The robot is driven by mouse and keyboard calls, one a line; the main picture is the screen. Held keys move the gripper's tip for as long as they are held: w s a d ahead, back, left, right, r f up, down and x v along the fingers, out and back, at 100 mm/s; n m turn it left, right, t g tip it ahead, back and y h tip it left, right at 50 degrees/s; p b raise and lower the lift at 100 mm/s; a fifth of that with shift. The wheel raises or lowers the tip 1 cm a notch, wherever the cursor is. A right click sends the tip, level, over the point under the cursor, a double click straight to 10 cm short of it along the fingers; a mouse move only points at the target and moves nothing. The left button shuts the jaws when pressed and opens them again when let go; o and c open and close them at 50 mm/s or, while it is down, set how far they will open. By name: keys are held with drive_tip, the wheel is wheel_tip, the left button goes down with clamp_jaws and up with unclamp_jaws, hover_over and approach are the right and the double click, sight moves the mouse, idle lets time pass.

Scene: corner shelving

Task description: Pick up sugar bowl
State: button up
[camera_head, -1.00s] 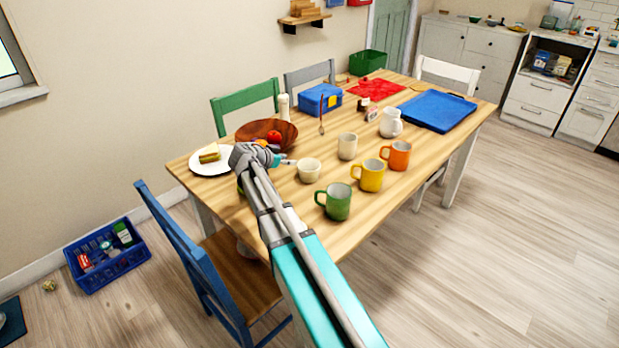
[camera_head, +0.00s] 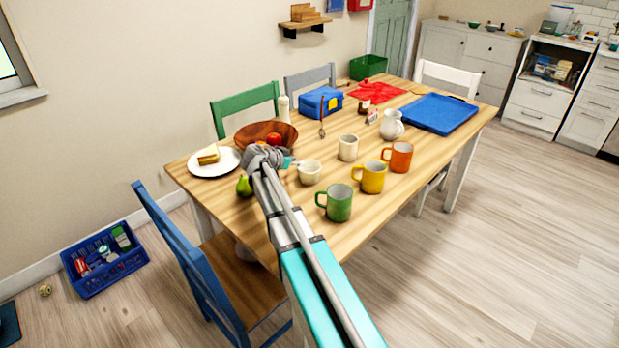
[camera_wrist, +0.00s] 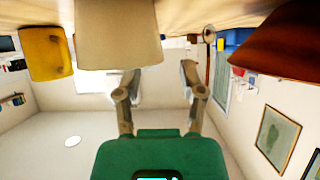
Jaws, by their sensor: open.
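A small cream bowl (camera_head: 310,173), which looks like the sugar bowl, stands upright on the wooden table (camera_head: 290,230). My gripper (camera_head: 287,162) is just left of it, low over the table. In the upside-down wrist view, a large cream vessel (camera_wrist: 118,35), apparently the same bowl, fills the top left of centre. My gripper's fingers (camera_wrist: 160,78) are spread with nothing between them. The bowl lies ahead of and beside the left finger, and I cannot tell whether they touch. A taller cream cup (camera_head: 348,148) stands farther back.
Near the bowl are a yellow mug (camera_head: 371,178), green mug (camera_head: 338,204) and orange mug (camera_head: 399,158). A brown wooden bowl (camera_head: 255,134) with fruit, a plate (camera_head: 205,169) with a sandwich and a pear (camera_head: 244,187) are left. Bare table lies in front of the green mug.

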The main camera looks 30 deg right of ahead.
drive_tip(key=shift+b+x, duration=0.6)
drive_tip(key=shift+x, duration=1.05)
drive_tip(key=shift+a, duration=0.1)
drive_tip(key=shift+c, duration=0.2)
clamp_jaws()
